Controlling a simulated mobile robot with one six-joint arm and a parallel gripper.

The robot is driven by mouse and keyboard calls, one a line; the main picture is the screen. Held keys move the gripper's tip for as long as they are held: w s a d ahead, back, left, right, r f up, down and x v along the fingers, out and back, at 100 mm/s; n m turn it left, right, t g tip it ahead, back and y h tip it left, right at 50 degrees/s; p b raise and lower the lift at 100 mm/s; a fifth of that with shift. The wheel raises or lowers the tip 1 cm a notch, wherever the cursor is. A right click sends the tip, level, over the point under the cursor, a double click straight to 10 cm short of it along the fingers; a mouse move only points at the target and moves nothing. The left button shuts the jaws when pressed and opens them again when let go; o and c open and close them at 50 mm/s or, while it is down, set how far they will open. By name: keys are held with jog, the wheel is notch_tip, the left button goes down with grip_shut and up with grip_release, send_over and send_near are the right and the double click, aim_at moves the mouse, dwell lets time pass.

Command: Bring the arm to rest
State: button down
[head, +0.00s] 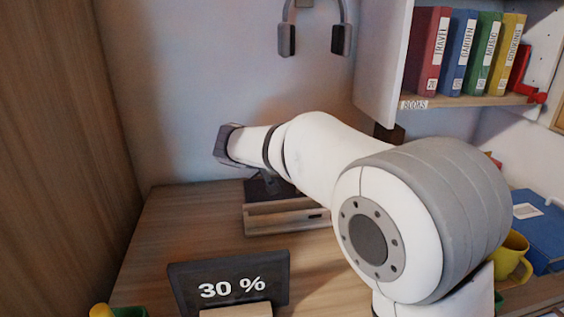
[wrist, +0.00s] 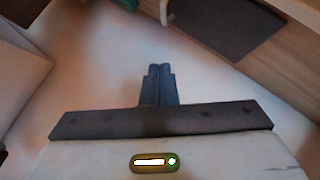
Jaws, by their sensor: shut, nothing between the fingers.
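My arm reaches up across the head view, over a wooden desk (head: 175,225). Its far end, with the dark wrist part, is raised above the back of the desk. In the wrist view my gripper (wrist: 160,68) has its two dark fingers together, with nothing between them. The fingers point toward a pale, blurred surface and touch nothing that I can see. In the head view the fingers cannot be made out clearly.
A small wooden box (head: 285,218) stands behind a dark "30 %" sign (head: 230,285). Headphones (head: 314,30) hang on the wall. Coloured binders (head: 460,52) fill a shelf at right. A yellow mug (head: 513,258) and blue book (head: 540,230) are at the right.

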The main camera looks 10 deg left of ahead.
jog(key=s+d+r+m+g+p, duration=0.1)
jog(key=s+d+r+g+p, duration=0.2)
jog(key=d, duration=0.4)
jog(key=s+d+r+m+h+p, duration=0.1)
jog(key=s+d+r+p, duration=0.2)
jog(key=d+p, duration=0.3)
jog(key=s+d+r+m+g+p, duration=0.2)
jog(key=s+d+r+p, duration=0.15)
jog(key=d, duration=0.45)
jog(key=s+d+r+m+g+y+p, duration=0.1)
jog(key=s+d+p, duration=0.4)
jog(key=s, duration=0.5)
jog(key=s+d+r+m+g+y+p, duration=0.2)
jog(key=s+d+p, duration=0.4)
jog(key=s, duration=0.5)
jog(key=shift+s+d+r+m+p, duration=0.25)
jog(key=shift+r+m+p, duration=0.25)
jog(key=shift+r+p, duration=0.3)
